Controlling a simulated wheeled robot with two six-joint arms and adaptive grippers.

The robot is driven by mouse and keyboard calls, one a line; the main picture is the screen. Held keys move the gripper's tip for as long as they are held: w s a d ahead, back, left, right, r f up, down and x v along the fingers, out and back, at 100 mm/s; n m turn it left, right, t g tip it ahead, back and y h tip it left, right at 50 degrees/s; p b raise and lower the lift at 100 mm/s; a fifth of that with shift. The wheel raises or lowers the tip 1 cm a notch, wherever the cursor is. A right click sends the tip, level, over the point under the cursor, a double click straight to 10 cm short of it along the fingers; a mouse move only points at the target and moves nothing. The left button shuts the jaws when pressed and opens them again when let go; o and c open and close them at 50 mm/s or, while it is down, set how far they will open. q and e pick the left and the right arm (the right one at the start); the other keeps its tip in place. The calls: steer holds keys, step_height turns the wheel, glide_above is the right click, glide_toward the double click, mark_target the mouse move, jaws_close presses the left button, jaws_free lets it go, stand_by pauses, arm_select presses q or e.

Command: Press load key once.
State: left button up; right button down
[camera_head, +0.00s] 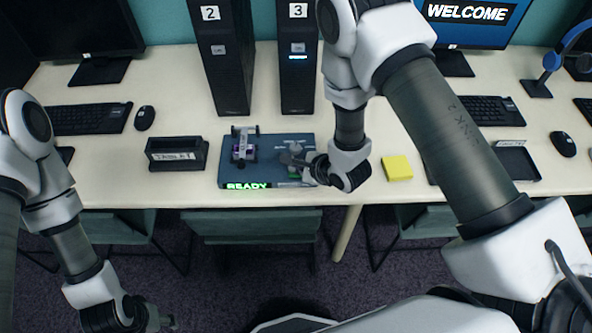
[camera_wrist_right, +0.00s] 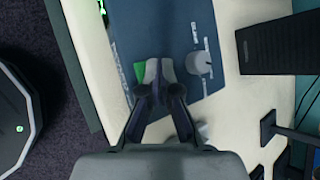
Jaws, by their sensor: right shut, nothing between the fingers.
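A blue panel (camera_head: 268,178) lies on the table with a lit green READY display (camera_head: 248,186) at its front left edge. A green key (camera_wrist_right: 140,72) shows beside my right gripper's fingertips in the right wrist view, partly hidden by them; its label cannot be read. A grey round knob (camera_wrist_right: 199,63) is to the right of the fingertips. My right gripper (camera_head: 287,159) is shut and empty over the panel's right part; it also shows in the wrist view (camera_wrist_right: 159,70). Touch with the key cannot be told. My left gripper (camera_head: 166,323) is low at the bottom left, away from the table.
Two black towers (camera_head: 221,60) marked 2 and 3 (camera_head: 298,65) stand behind.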

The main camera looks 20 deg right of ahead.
steer(key=shift+f, duration=0.35)
steer(key=shift+r, duration=0.15)
stand_by(0.3)
steer(key=shift+r+p, duration=0.75)
steer(key=shift+p, duration=0.1)
step_height(320, 180, up, 5)
steer(key=p, duration=0.5)
stand_by(0.4)
